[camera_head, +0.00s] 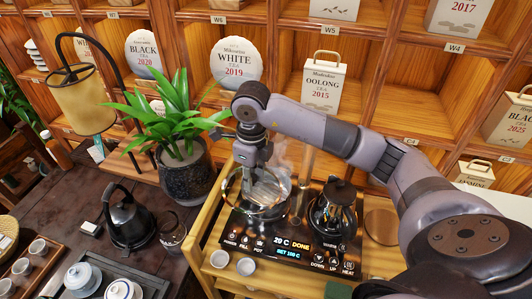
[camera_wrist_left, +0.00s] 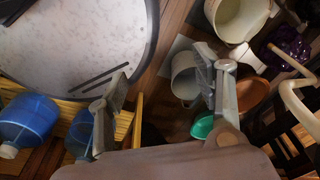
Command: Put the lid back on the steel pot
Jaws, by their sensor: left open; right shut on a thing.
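The steel pot (camera_head: 262,214) stands on the left side of the black heater panel, with a shiny round rim. My right gripper (camera_head: 262,186) points down over it and is shut on what looks like the round, glassy lid (camera_head: 283,188). The lid's grip is hidden by the fingers. The lid lies over the pot's mouth; I cannot tell whether it touches the rim. My left gripper (camera_wrist_left: 165,92) shows only in the left wrist view, open and with nothing between its fingers.
A black kettle (camera_head: 338,208) stands on the heater (camera_head: 290,250) to the right of the pot. Two small cups (camera_head: 245,266) sit in front. A potted plant (camera_head: 187,178) is close on the left. Shelves with tea packages (camera_head: 322,82) rise behind.

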